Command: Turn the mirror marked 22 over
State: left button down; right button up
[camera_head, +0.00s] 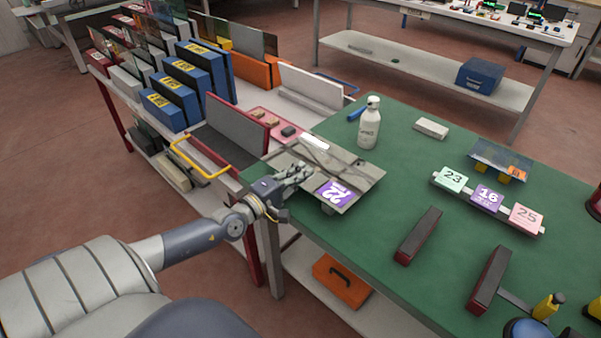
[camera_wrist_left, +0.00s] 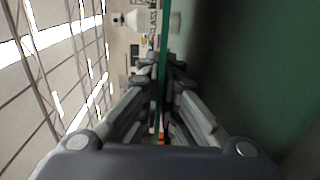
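The mirror marked 22 (camera_head: 352,172) is a reflective pane with a purple tag (camera_head: 335,192) on its upper face; the number reads upside down. It lies about flat at the left corner of the green table, its near left edge reaching the table edge. My left gripper (camera_head: 298,176) is at that left edge. In the left wrist view the pane's thin green edge (camera_wrist_left: 163,50) runs between the fingers (camera_wrist_left: 161,72), which close on it from both faces. The reflecting face is on the left there. What lies under the pane is mostly hidden. My right gripper is not in view.
A white bottle (camera_head: 369,125) stands just behind the mirror. Two dark-topped red bars (camera_head: 418,236) (camera_head: 488,279) lie on the table. A rail holds tags 23, 16 and 25 (camera_head: 487,199). A rack with blue blocks (camera_head: 205,70) stands left. Green surface (camera_head: 375,235) near the bars is clear.

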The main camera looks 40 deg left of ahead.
pick_arm(q)
jog(key=shift+f+b, duration=0.3)
jog(key=shift+b, duration=0.1)
dwell(0.3)
jog(key=c, duration=1.7)
grip_release()
jog(key=shift+s+f, duration=0.1)
jog(key=shift+f, duration=0.15)
jog(key=s, duration=0.8)
jog(key=s+a, duration=0.1)
jog(key=s, duration=0.2)
jog(key=shift+s+r, duration=0.3)
jog(key=shift+s, duration=0.1)
